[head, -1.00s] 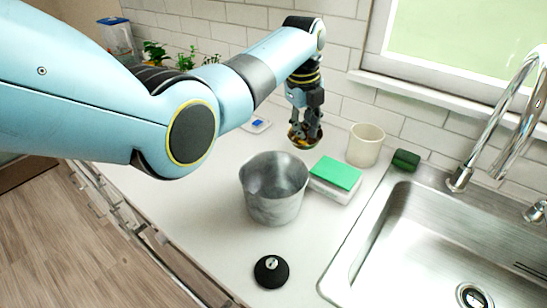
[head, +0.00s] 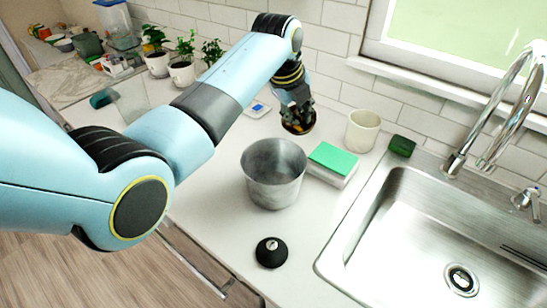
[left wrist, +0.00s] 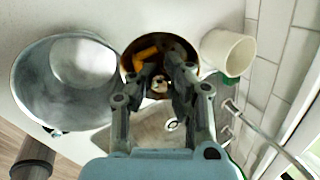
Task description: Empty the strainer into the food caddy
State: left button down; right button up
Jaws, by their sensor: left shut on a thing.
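The strainer (head: 298,129) is a small, round, dark brassy bowl beyond the caddy in the head view. In the left wrist view the strainer (left wrist: 127,62) shows orange and pale scraps inside. My left gripper (head: 297,116) points down and is shut on the strainer; the fingers (left wrist: 168,78) hide part of its near side. I cannot tell whether it touches the counter. The food caddy, an open grey metal bucket (head: 273,190), stands upright nearer me, apart from the strainer. It also shows at left in the left wrist view (left wrist: 40,95). My right gripper is out of view.
A green sponge (head: 334,158) on a white block and a cream cup (head: 362,132) stand right of the caddy. A black lid-like disc with a knob (head: 271,252) lies in front. The sink (head: 400,200) and tap (head: 490,120) are at right. Potted plants (head: 182,68) stand back left.

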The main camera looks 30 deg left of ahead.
pick_arm(q)
jog(key=shift+s+r+t, duration=0.1)
jog(key=shift+s+t, duration=0.2)
jog(key=shift+s, duration=0.2)
jog(key=shift+s+t, duration=0.1)
jog(key=shift+t, duration=0.2)
jog(key=shift+s+a, duration=0.1)
jog(key=shift+s, duration=0.25)
jog(key=shift+t, duration=0.3)
jog(key=shift+s+r, duration=0.1)
jog(key=shift+s, duration=0.3)
jog(key=shift+t, duration=0.3)
